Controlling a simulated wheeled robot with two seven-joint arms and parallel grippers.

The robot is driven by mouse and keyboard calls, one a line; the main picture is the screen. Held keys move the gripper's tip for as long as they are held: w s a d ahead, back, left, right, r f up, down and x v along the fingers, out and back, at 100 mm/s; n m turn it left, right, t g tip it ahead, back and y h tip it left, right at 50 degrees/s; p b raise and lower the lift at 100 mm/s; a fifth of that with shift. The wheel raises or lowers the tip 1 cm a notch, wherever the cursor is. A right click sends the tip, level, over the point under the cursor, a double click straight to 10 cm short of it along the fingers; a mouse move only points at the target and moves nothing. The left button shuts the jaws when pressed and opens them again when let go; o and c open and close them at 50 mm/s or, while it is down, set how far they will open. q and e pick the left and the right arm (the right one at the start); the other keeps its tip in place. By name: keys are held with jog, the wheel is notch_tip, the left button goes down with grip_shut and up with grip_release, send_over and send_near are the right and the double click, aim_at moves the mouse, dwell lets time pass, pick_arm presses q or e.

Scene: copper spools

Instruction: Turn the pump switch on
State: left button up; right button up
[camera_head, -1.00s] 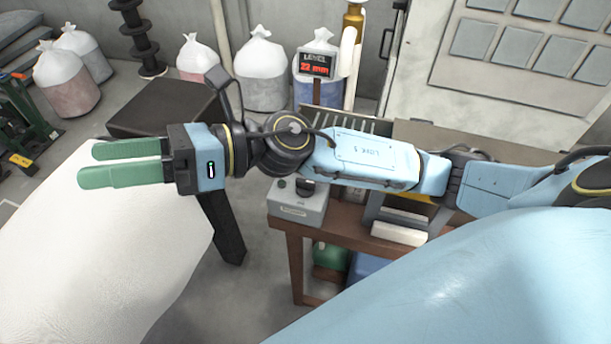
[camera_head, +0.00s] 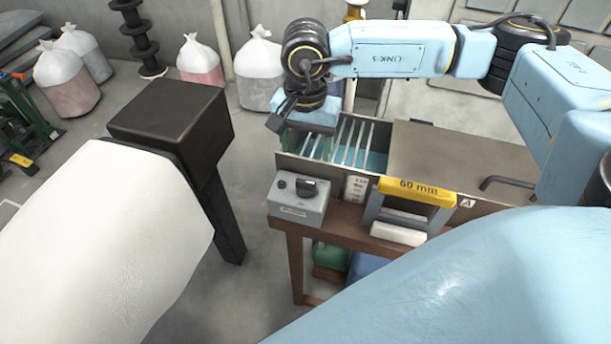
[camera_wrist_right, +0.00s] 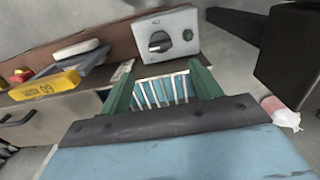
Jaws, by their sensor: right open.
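The pump switch is probably the black rotary knob (camera_head: 308,188) on the grey control box (camera_head: 290,212), at the front left of the brown bench. The box (camera_wrist_right: 184,26) and its knob (camera_wrist_right: 159,42) also show in the right wrist view, beyond the fingertips. My right gripper (camera_head: 318,146) hangs over the slatted tank, behind the box and apart from it. In the right wrist view its two green fingers (camera_wrist_right: 160,78) are spread with nothing between them.
The slatted tank (camera_head: 372,145) stands behind the box. A grey stand with a yellow "60 mm" bar (camera_head: 416,190) and a white block (camera_head: 398,233) are to its right. Tied sacks (camera_head: 258,70) stand at the back. Space above the box looks clear.

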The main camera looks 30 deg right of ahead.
aim_at(306, 181)
notch_tip(306, 181, down, 10)
jog(key=shift+f+p, duration=0.2)
jog(key=shift+p, duration=0.3)
jog(key=c, duration=1)
